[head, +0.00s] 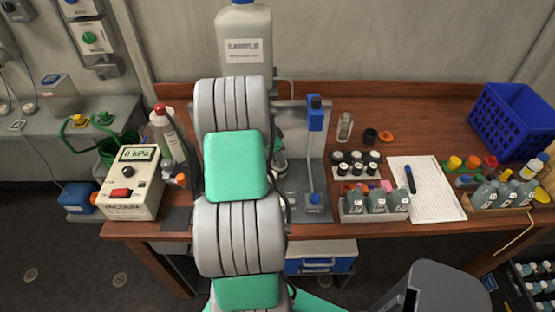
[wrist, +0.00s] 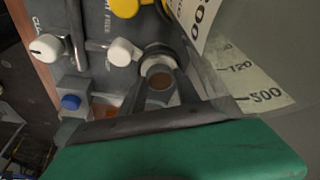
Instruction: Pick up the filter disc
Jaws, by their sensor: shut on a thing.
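In the wrist view my gripper (wrist: 165,75) is seen from behind, its dark fingers reaching away from the green wrist housing. The fingers are closed in on a small round piece with a brown face (wrist: 160,82), which looks like the filter disc. It sits close to a pale grey round fitting, and I cannot tell whether it is clear of it. In the head view my arm hides the gripper and what it holds.
In the wrist view, white knobs (wrist: 122,52), a yellow part (wrist: 126,7) and graduated scales (wrist: 265,95) crowd the gripper. In the head view, the sample bottle (head: 243,50), pressure box (head: 131,184), blue-topped stand (head: 315,120), vial rack (head: 372,205), paper (head: 432,195) and blue crate (head: 512,121) surround the arm.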

